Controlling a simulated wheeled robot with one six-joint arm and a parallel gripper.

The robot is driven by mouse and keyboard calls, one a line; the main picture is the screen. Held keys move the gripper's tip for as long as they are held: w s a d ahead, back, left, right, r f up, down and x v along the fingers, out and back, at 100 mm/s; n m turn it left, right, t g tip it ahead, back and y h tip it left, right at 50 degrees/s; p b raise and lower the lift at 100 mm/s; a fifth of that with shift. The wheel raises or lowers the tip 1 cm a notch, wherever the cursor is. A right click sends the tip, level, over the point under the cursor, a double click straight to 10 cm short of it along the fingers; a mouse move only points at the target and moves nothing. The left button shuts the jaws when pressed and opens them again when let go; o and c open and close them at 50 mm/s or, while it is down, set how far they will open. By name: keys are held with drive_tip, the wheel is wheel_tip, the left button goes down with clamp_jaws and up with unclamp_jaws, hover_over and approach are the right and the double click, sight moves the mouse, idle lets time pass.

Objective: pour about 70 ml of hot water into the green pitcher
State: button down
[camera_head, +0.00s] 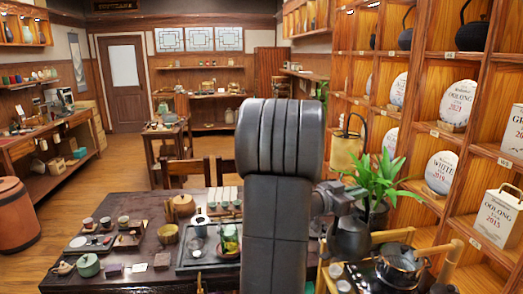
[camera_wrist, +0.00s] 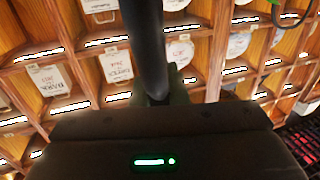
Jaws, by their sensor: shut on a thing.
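A dark kettle (camera_head: 350,241) hangs upright below my gripper (camera_head: 343,192) in the head view, right of my arm and in front of the potted plant. My gripper is shut on its handle; the exact grip is small and dark there. A green vessel (camera_head: 229,238), which looks like the green pitcher, stands on the dark tea tray (camera_head: 190,262) left of my arm. The kettle is apart from it; my arm stands between them in this view. Water levels cannot be seen.
A glass kettle (camera_head: 402,263) stands at the lower right, close to the held kettle. A plant (camera_head: 377,186) and shelves (camera_head: 455,70) bound the right side.

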drive_tip(key=shift+s+r, duration=0.1)
drive_tip(key=shift+s, duration=0.1)
drive_tip(key=shift+s+a+f, duration=0.15)
drive_tip(key=shift+f, duration=0.1)
drive_tip(key=shift+a+f, duration=0.25)
drive_tip(key=shift+f, duration=0.05)
drive_tip(key=w+a+f+n+t+y+b, duration=0.2)
drive_tip(key=a+f+n+t+y+b, duration=0.3)
drive_tip(key=a+f, duration=0.8)
drive_tip(key=w+a+f+n+t+y+b, duration=0.2)
drive_tip(key=a+f+n+t+y+b, duration=0.3)
drive_tip(key=a+f, duration=0.8)
drive_tip(key=shift+w+a+f+y, duration=0.2)
drive_tip(key=shift+w+f+y, duration=0.15)
drive_tip(key=shift+f+y, duration=0.3)
